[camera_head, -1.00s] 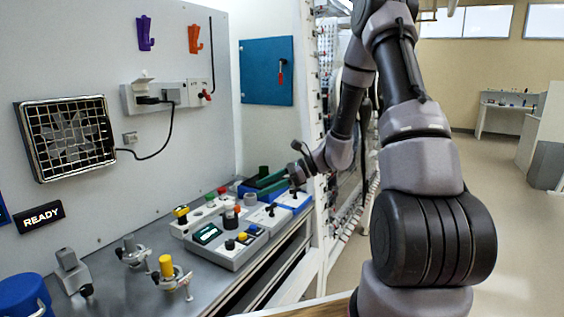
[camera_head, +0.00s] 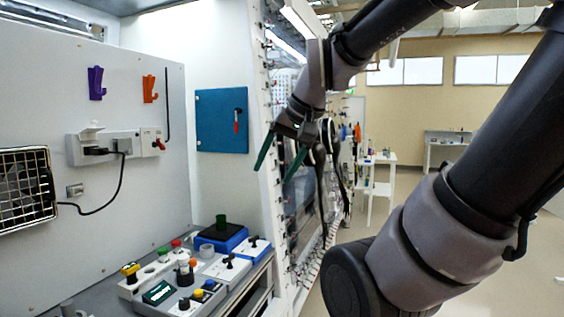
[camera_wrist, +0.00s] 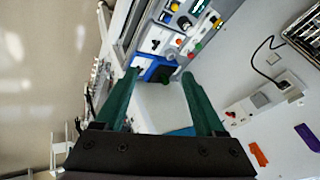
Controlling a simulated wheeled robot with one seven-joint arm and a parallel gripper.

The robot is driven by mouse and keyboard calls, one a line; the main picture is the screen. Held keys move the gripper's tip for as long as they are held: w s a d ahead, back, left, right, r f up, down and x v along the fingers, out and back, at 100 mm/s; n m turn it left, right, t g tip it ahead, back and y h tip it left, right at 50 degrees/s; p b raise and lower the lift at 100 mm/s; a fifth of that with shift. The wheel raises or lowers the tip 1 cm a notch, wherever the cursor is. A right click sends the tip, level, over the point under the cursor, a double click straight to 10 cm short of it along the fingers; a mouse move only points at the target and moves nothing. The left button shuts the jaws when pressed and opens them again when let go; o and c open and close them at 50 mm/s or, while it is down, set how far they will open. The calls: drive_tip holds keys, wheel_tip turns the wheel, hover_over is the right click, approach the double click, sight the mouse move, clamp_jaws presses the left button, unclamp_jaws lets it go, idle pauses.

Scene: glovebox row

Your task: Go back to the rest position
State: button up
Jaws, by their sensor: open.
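My gripper (camera_head: 280,160) is raised in front of the white frame post at the right end of the glovebox. Its two green fingers are apart and point down, with nothing between them. In the wrist view my gripper (camera_wrist: 158,75) shows both fingers spread, with the bench devices beyond the tips. My arm is bent and lifted on the right side of the head view.
Below are a grey control box (camera_head: 160,290) with coloured buttons and a blue box (camera_head: 221,238) with a dark green cup. A blue panel (camera_head: 221,120) with a red handle, purple hook (camera_head: 96,83) and orange hook (camera_head: 150,88) are on the walls. Open floor lies right.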

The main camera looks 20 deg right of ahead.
drive_tip(key=shift+s+d+r+n+t+h, duration=0.3)
drive_tip(key=shift+s+d+r+t, duration=0.15)
drive_tip(key=shift+s+r, duration=0.1)
